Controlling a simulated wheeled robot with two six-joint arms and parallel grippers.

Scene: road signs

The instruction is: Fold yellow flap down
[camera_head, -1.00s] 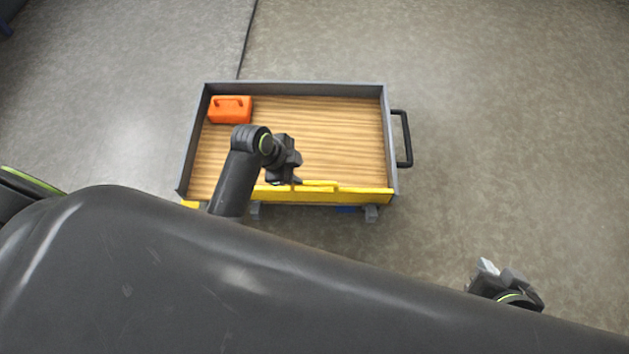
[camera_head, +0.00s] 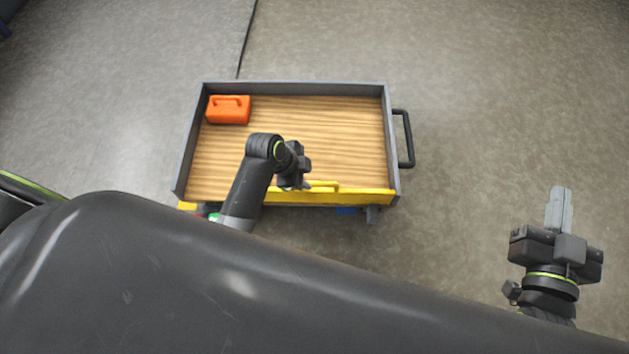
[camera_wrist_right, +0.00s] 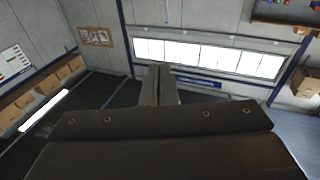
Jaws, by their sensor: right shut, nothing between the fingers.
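The yellow flap (camera_head: 365,197) runs along the near side of a grey-walled cart (camera_head: 290,87) with a wooden bed. It stands at the bed's near edge, with a raised yellow handle bar on top. My left gripper (camera_head: 295,183) is over the flap, close to the left end of the bar; whether it touches the flap or is open or shut, I cannot tell. My right gripper (camera_head: 560,205) is right of the cart, shut and empty, pointing away from me. Its shut fingers also show in the right wrist view (camera_wrist_right: 157,85).
An orange toolbox (camera_head: 228,110) sits in the cart's far left corner. A black push handle (camera_head: 407,138) sticks out on the cart's right side. Free grey floor lies around the cart. The right wrist view shows walls, bright windows and shelves with boxes (camera_wrist_right: 60,80).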

